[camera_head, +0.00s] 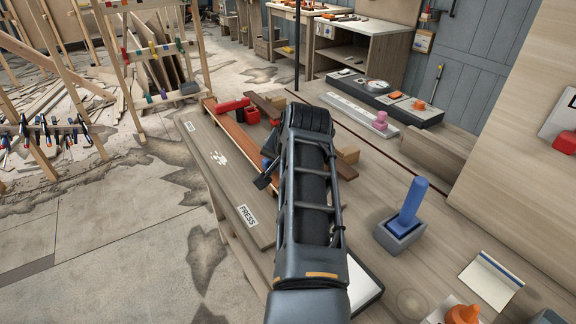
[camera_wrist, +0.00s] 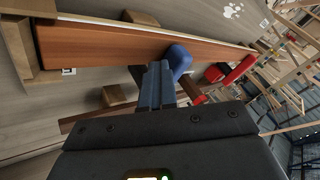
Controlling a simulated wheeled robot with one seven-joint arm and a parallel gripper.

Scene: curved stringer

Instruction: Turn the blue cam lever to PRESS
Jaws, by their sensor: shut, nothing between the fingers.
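The blue cam lever (camera_wrist: 179,57) shows in the wrist view as a rounded blue end beside the reddish-brown wooden strip (camera_wrist: 100,46). My gripper (camera_wrist: 157,68) is shut and empty. Its fingertips are right beside the lever's left side; I cannot tell whether they touch it. In the head view my arm hides most of this spot, and only a bit of blue (camera_head: 269,146) shows to its left. The PRESS label (camera_head: 247,215) is on the board's near end, left of my arm. The lever's pivot is hidden.
Red clamps (camera_head: 233,104) and wooden blocks (camera_head: 347,154) are around the strip. A blue handle stands in a grey box (camera_head: 400,236) to the right. A long grey tray (camera_head: 385,97) lies at the back. The bench top between my arm and that box is clear.

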